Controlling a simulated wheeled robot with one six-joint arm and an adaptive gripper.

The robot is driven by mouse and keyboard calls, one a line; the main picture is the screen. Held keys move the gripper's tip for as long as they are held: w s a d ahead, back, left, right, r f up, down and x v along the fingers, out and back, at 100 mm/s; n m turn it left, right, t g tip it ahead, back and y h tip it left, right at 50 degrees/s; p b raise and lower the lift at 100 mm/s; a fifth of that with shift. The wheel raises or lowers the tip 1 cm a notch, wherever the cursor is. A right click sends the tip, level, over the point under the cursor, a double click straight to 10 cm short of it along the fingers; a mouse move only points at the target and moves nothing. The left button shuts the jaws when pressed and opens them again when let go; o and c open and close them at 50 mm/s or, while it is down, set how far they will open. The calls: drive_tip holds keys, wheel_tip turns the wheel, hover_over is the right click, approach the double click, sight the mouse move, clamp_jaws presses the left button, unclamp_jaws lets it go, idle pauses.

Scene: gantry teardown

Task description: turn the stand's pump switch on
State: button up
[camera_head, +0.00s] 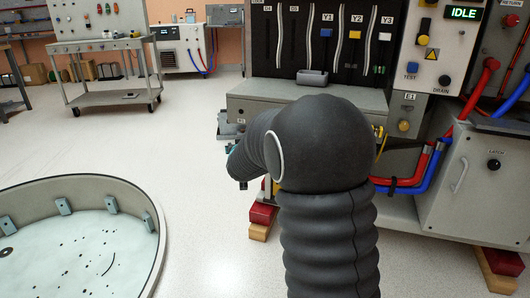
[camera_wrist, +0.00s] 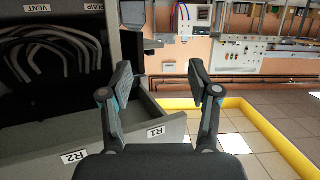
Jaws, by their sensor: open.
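The stand (camera_head: 300,102) fills the right half of the head view, behind my arm. In the wrist view its labels appear upside down. I cannot make out the pump switch itself in either view. My gripper (camera_wrist: 160,88) is open and empty, its two fingers well apart. In the head view it is mostly hidden behind my dark arm, at the stand's left front.
An IDLE display (camera_head: 464,13), a blue TEST button (camera_head: 411,67) and red and blue hoses (camera_head: 412,180) are on the stand's right. A round basin (camera_head: 150,225) stands at lower left. A trolley (camera_head: 105,95) stands farther back. Open floor lies between.

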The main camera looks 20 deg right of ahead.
drive_tip(key=w+d+f+m+h+b, duration=0.1)
drive_tip(key=w+d+f+h, duration=0.3)
drive_tip(key=f, duration=0.3)
drive_tip(key=w+d+f+m+h+b, duration=0.1)
drive_tip(key=w+d+f+m+h, duration=0.2)
drive_tip(key=d+f, duration=0.35)
drive_tip(key=w+d+n, duration=0.1)
drive_tip(key=w+d, duration=0.7)
drive_tip(key=w, duration=0.2)
drive_tip(key=shift+w+d+f+h, duration=0.15)
drive_tip(key=shift+f+h, duration=0.15)
drive_tip(key=shift+h, duration=0.1)
drive_tip(key=c, duration=1.2)
drive_tip(key=shift+o, duration=0.3)
